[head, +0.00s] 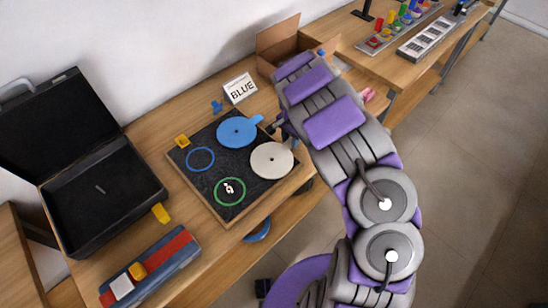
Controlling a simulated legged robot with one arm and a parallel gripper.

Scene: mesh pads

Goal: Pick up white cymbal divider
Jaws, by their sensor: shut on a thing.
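The white cymbal divider (272,160) is a flat off-white disc with a small dark centre spot. It is at the right side of the dark square board (230,206), overlapping the board's edge. My gripper (285,135) is at the disc's upper right edge, shut on it. The arm partly hides the fingers and that edge, and I cannot tell whether the disc is lifted. A blue disc with a tab (237,131) lies just up and left, apart from the white one.
The board also bears a blue ring (200,159) and a green ring (230,191). An open black case (98,190) is at left, with a striped box (150,267) in front.

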